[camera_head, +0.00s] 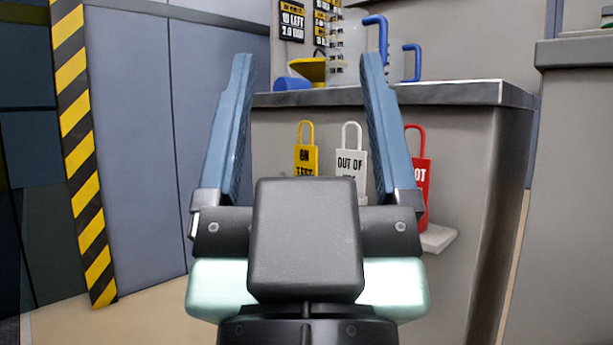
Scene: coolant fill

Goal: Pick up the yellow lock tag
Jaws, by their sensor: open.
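The yellow lock tag (305,160) has a yellow loop on top and black lettering. It is upright in front of the grey side of the counter, and its lower part is hidden behind my gripper. A white tag (350,157) reading "OUT OF" stands to its right, and a red tag (422,180) is further right, partly hidden by a finger. My gripper (307,75) is open and empty, with its blue fingers pointing up and away. In the picture the yellow tag shows between the fingers, beyond them; no contact is visible.
A small light ledge (438,237) sticks out below the red tag. The counter (440,95) holds clear jugs with blue handles (412,62), a yellow funnel (308,68) and a blue cylinder (293,84). A striped yellow-black post (82,150) stands at left.

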